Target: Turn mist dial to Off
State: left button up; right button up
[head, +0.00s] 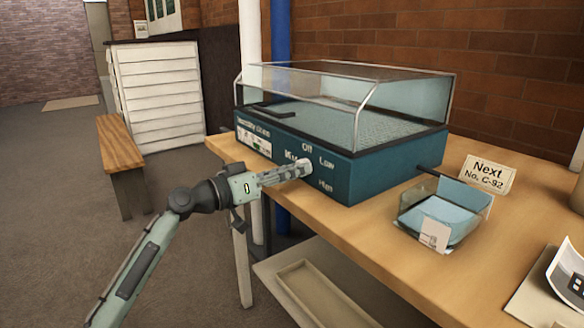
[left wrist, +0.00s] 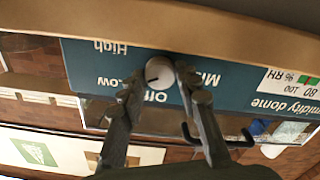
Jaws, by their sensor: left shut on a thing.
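My left gripper (head: 297,171) reaches in from the left and is shut on the dial. In the left wrist view, upside down, the two fingers (left wrist: 160,82) are on either side of the dial (left wrist: 159,69). A dark mark on the dial points down-left there, toward the Low and Off side; the exact setting is hard to tell. My right gripper is out of view.
The dome's clear cover is above the panel. A clear bin (head: 460,212) with blue contents and a "Next" sign (head: 487,174) stand to the right on the wooden table (head: 390,245). A bench (head: 119,145) and white drawers (head: 158,95) are at left, beyond open floor.

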pick_arm(q)
jog(key=shift+n, duration=0.5)
jog(key=n+p, duration=0.3)
jog(key=n, duration=0.1)
jog(key=shift+r+n, duration=0.1)
jog(key=shift+n, duration=0.2)
jog(key=n+p, duration=0.2)
jog(key=n, duration=0.2)
jog(key=shift+n+p, duration=0.3)
jog(key=shift+p, duration=0.1)
jog(key=shift+n+p, duration=0.5)
jog(key=shift+n, duration=0.4)
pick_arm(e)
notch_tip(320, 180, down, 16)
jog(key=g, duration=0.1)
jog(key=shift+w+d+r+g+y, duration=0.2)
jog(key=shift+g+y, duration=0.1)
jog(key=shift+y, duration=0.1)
pick_arm(q)
jog(key=o, duration=1.2)
jog(key=shift+c, duration=0.2)
jog(key=shift+f, duration=0.25)
